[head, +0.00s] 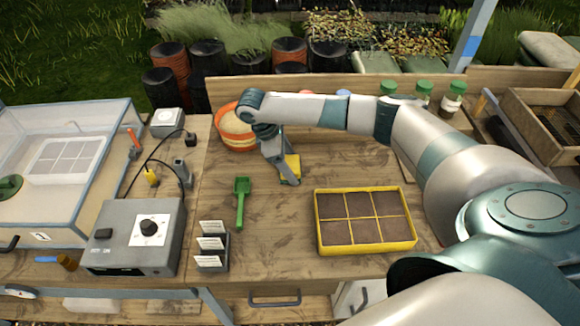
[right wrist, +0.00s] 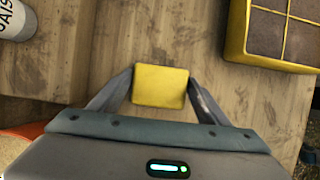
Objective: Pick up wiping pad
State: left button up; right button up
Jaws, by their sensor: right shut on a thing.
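The wiping pad is a small yellow block (head: 292,166) on the wooden bench, right of the orange bowl in the head view. In the right wrist view the yellow wiping pad (right wrist: 160,86) sits between the two fingers. My right gripper (head: 287,176) reaches down to it from above, its fingers shut on the pad's two sides. It also shows in the right wrist view (right wrist: 160,90). The gripper partly covers the pad in the head view. I cannot tell whether the pad touches the bench. My left gripper is not in view.
A yellow-rimmed seed tray (head: 365,250) lies right of the gripper. A green scoop (head: 241,200) lies to the left, and an orange bowl (head: 232,138) stands behind it. A grey control box (head: 110,255) and card holder (head: 211,262) stand left. Bare bench lies between scoop and tray.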

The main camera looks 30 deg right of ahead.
aim_at(295, 163)
jog(key=shift+r, duration=0.15)
jog(key=shift+r+b, duration=0.4)
jog(key=shift+r, duration=0.2)
notch_tip(295, 163, up, 2)
jog(key=shift+w+r+b, duration=0.1)
jog(key=shift+r+b, duration=0.15)
jog(key=shift+b, duration=0.35)
jog(key=s+d+r, duration=0.2)
jog(key=s+r, duration=0.5)
jog(key=s, duration=0.4)
jog(key=shift+s+d+b, duration=0.25)
jog(key=shift+s+b, duration=0.05)
jog(key=shift+o, duration=1.4)
jog(key=shift+c, duration=0.7)
